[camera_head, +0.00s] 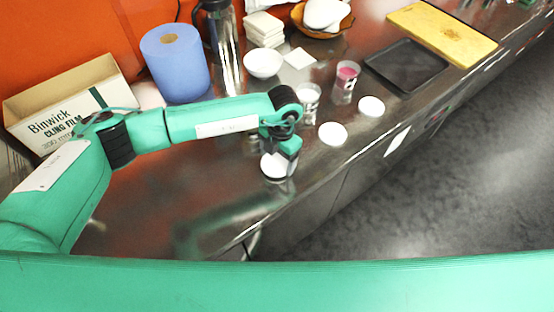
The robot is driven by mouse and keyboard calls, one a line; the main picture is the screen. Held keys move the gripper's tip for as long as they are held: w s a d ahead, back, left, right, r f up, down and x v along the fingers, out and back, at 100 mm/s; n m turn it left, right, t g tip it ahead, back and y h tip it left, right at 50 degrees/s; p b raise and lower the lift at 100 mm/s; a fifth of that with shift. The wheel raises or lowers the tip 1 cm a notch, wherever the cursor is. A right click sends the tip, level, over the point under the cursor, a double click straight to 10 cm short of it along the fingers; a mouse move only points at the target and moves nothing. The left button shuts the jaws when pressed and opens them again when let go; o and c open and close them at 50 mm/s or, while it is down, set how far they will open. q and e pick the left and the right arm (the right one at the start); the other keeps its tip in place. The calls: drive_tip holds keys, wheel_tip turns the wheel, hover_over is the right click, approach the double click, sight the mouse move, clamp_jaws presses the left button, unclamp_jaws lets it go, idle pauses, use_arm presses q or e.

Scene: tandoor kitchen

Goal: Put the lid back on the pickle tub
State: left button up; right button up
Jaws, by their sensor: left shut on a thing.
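My left gripper (282,158) is shut on a white round lid (275,168) near the counter's front edge. The gripper hides part of the lid, and I cannot tell whether the lid is clear of the counter. Just behind and left of the gripper, a small clear tub (252,143) is mostly hidden by my arm. A clear tub with a pale label (309,103) and a tub with pink contents (346,82) stand open further right. Two more white lids lie flat on the counter, one nearer (332,134) and one further right (371,106). My right gripper is out of view.
A white bowl (263,63), a blue paper roll (176,62) and a cling film box (66,103) stand behind my arm. A black tray (406,66) and a yellow board (442,33) lie at the right. The steel counter drops off at its front edge.

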sight(277, 161)
use_arm(q)
wheel_tip(277, 161, up, 19)
drive_tip(key=b, duration=0.5)
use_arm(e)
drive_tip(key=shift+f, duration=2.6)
use_arm(q)
drive_tip(key=shift+f, duration=0.15)
